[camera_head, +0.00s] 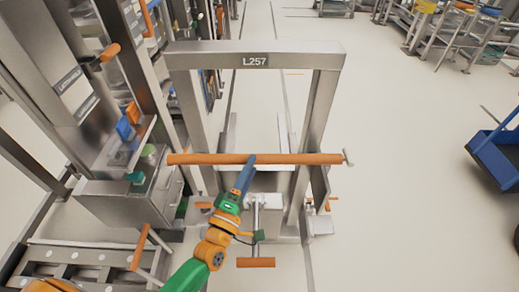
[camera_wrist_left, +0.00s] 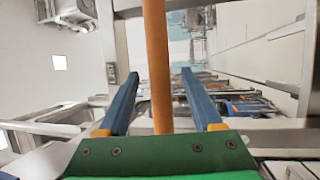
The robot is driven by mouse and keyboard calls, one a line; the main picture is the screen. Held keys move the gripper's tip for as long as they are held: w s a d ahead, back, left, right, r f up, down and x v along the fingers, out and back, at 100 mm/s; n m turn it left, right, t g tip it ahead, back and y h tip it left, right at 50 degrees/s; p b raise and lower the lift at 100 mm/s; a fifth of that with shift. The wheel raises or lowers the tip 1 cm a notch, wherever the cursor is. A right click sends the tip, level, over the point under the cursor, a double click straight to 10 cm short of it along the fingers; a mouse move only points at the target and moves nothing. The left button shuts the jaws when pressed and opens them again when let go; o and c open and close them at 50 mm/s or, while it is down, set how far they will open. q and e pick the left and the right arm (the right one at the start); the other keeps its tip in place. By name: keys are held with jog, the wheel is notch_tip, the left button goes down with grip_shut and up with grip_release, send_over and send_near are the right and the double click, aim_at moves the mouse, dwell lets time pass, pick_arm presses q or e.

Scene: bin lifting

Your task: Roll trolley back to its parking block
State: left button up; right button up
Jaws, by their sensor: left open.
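The trolley (camera_head: 255,55) is a grey metal frame with an "L257" label on its top beam, standing upright in the middle of the head view. An orange handle bar (camera_head: 310,159) runs across it. My left gripper (camera_head: 250,163) is at the middle of this bar. In the left wrist view the orange bar (camera_wrist_left: 155,50) runs between the two blue fingers of the left gripper (camera_wrist_left: 160,73), which are open with gaps on both sides. My right gripper is not in view. I cannot make out a parking block for certain.
A metal station with a grey box (camera_head: 130,200) and orange handles stands close on the left. A roller conveyor (camera_head: 85,258) is at lower left. A blue cart (camera_head: 495,155) is at the right edge. Racks (camera_head: 450,35) stand at back right. The floor right of the trolley is clear.

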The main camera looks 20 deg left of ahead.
pick_arm(q)
jog(key=x, duration=0.6)
jog(key=shift+w+p, duration=0.25)
jog(key=shift+p, duration=0.05)
jog(key=shift+s+d+r, duration=0.1)
grip_shut()
dwell(0.9)
